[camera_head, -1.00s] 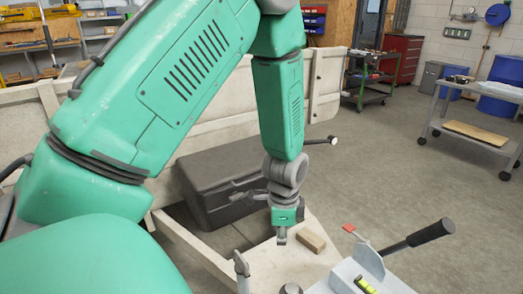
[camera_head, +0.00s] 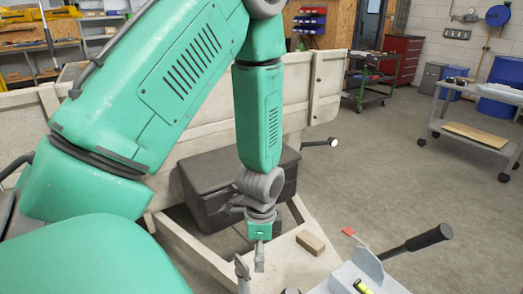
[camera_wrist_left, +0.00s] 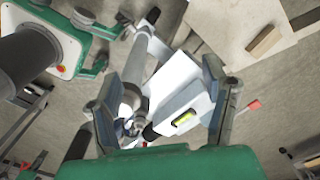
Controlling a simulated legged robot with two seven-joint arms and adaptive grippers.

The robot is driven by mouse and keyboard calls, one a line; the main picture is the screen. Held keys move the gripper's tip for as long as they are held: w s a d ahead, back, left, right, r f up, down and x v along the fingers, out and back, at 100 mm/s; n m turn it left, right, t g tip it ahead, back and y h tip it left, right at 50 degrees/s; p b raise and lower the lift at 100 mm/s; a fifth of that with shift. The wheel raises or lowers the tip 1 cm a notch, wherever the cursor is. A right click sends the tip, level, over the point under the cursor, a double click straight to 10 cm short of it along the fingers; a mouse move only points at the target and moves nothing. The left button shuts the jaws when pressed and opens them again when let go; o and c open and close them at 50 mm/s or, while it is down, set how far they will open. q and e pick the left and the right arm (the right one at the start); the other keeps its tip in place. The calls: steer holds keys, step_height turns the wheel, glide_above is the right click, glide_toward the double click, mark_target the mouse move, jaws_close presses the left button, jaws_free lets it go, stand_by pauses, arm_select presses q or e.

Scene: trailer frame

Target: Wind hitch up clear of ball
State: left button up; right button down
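The hitch coupler (camera_head: 368,275) is pale grey-white with a green level vial (camera_head: 363,287) and a black-gripped lever (camera_head: 430,237), at the bottom right of the head view. In the left wrist view the coupler (camera_wrist_left: 185,100) lies between the fingers, below my gripper. A grey upright post (camera_head: 242,268), perhaps the jack's handle, stands left of the coupler. My left gripper (camera_head: 260,256) points down just right of this post; contact cannot be told. In the wrist view its fingers (camera_wrist_left: 161,85) are spread apart, nothing clearly held. The ball is not discernible.
A wooden block (camera_head: 311,242) lies on the pale trailer frame (camera_head: 290,262), with a red tag (camera_head: 348,231) nearby. A dark grey box (camera_head: 205,180) sits behind my gripper, before the trailer's board side. Open floor (camera_head: 400,160) lies to the right.

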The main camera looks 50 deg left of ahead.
arm_select(q)
steer(key=o, duration=0.4)
steer(key=shift+d, duration=0.15)
steer(key=shift+o, duration=0.2)
step_height(320, 180, up, 8)
steer(key=p, duration=0.8)
steer(key=shift+d+r, duration=0.15)
steer(key=shift+d, duration=0.15)
arm_select(e)
step_height(320, 180, up, 8)
steer(key=shift+d, duration=0.4)
arm_select(q)
steer(key=shift+a, duration=0.2)
arm_select(e)
steer(key=shift+a+r, duration=0.1)
steer(key=shift+a, duration=0.1)
